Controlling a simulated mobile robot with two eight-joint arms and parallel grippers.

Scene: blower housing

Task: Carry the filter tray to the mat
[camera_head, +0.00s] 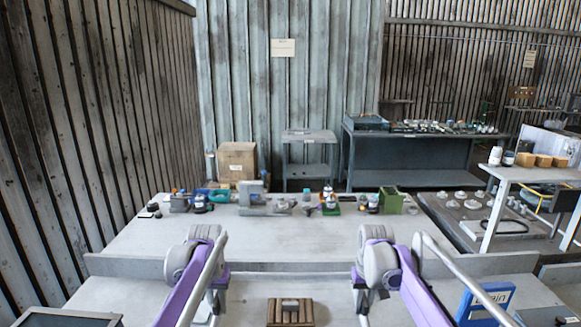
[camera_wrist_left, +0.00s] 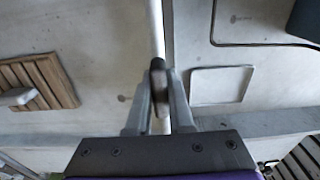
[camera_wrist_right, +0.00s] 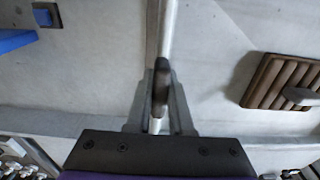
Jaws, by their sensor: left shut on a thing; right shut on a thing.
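My left gripper (camera_wrist_left: 160,85) is shut on a pale bar in the left wrist view. My right gripper (camera_wrist_right: 160,85) is shut on a matching bar in the right wrist view. In the head view both fingertips are hidden by my wrists. I cannot tell which surface is the mat.
A far bench (camera_head: 290,235) carries bins, bottles and small parts along its back. A cardboard box (camera_head: 237,162) stands at its back left. A blue framed piece (camera_head: 485,303) is at the near right. A white table (camera_head: 535,173) is at far right. The bench's middle is clear.

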